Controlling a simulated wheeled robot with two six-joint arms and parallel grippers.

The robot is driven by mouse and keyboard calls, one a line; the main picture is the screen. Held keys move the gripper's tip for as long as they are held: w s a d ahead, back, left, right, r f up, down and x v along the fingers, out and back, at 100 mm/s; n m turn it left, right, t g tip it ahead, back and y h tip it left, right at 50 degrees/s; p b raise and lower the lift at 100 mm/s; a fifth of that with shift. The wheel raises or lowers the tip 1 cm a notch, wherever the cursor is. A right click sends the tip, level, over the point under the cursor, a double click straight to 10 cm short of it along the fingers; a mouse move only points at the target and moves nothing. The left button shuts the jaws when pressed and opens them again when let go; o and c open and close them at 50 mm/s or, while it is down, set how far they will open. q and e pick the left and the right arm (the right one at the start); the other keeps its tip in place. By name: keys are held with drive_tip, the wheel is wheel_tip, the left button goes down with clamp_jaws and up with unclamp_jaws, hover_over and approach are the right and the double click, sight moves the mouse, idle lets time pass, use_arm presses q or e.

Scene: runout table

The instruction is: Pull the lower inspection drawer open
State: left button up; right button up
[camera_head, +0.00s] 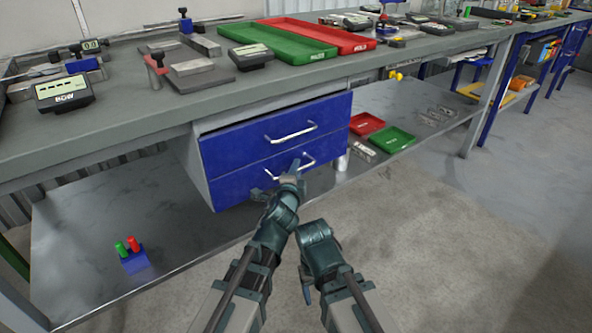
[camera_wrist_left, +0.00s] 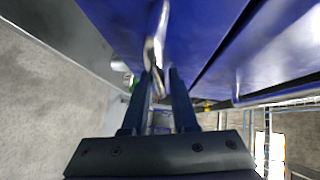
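The lower inspection drawer (camera_head: 250,184) is the lower of two blue fronts under the bench, with a silver bar handle (camera_head: 307,160). It looks roughly in line with the upper drawer (camera_head: 245,147). My left gripper (camera_head: 293,171) is at the lower handle in the head view. In the left wrist view my left fingers (camera_wrist_left: 160,78) point at the blue front, and part of the handle (camera_wrist_left: 154,50) reaches between their tips. Whether they clamp it is unclear. My right gripper (camera_head: 306,290) hangs low, away from the drawers; its fingers are hardly visible.
A lower shelf (camera_head: 110,210) runs under the bench, holding a blue block with red and green pegs (camera_head: 133,258) and red and green trays (camera_head: 390,139). The benchtop (camera_head: 130,125) carries gauges and trays. The floor (camera_head: 440,240) before the drawers is clear.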

use_arm(q)
clamp_jaws()
idle(1.3)
